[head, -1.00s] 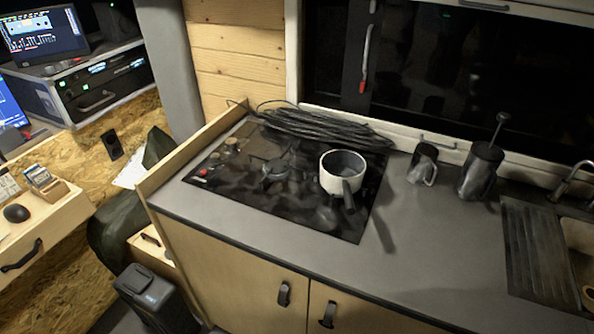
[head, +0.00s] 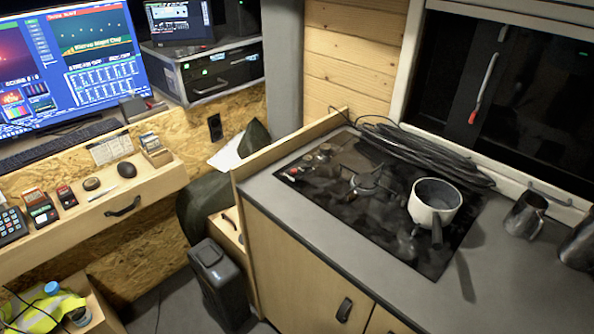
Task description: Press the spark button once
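A black glass hob (head: 345,205) is set into the grey counter on the right half of the head view. A small red button (head: 292,171) sits at the hob's left corner, which fits the spark button. A few small knobs (head: 323,149) lie near it along the same edge. Neither of my grippers is in view, and nothing touches the button.
A white saucepan (head: 434,203) stands on the hob, its dark handle towards the front. A coiled black cable (head: 430,155) lies behind. A raised wooden edge (head: 290,150) borders the counter's left side. A metal jug (head: 525,214) stands right. A dark bin (head: 218,283) is on the floor.

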